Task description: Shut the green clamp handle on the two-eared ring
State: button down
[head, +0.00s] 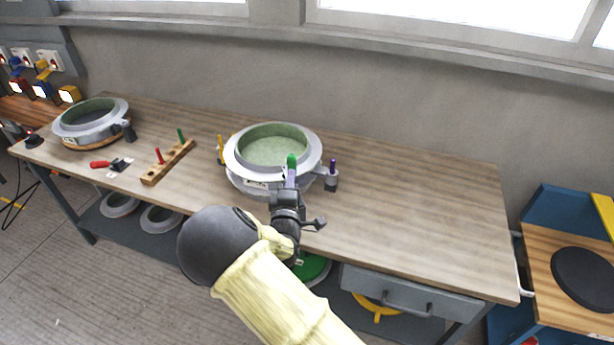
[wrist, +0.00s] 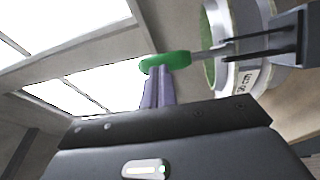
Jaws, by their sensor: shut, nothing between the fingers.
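The ring mould (head: 240,170), grey with a pale green inside, stands on the middle of the workbench. The green clamp handle (head: 291,160) shows at the ring's near right side and stands up. In the wrist view the green grip (wrist: 166,62) sits on a thin metal lever running to a dark clamp body (wrist: 285,45) beside the ring (wrist: 249,45). My gripper (head: 290,178) is shut and empty, its purple fingertips (wrist: 158,85) right by the green grip. I cannot tell whether they touch. My gripper hides the clamp's foot in the head view.
A purple handle (head: 332,166) stands right of the ring and a yellow one (head: 220,143) left. A wooden block (head: 168,162) with red and green pegs, a red-handled clamp (head: 110,164) and another ring mould (head: 90,128) lie left. The bench's right part is clear.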

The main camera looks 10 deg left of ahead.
jog(key=shift+w+a+r, duration=0.15)
jog(key=shift+w+a, duration=0.1)
jog(key=shift+w, duration=0.15)
dwell(0.6)
jog(key=shift+s+d, duration=0.15)
jog(key=shift+s, duration=0.05)
jog(key=s+d+b, duration=0.1)
jog(key=s+b, duration=0.1)
jog(key=s, duration=1.1)
jog(key=shift+s+d, duration=0.15)
jog(key=shift+d, duration=0.25)
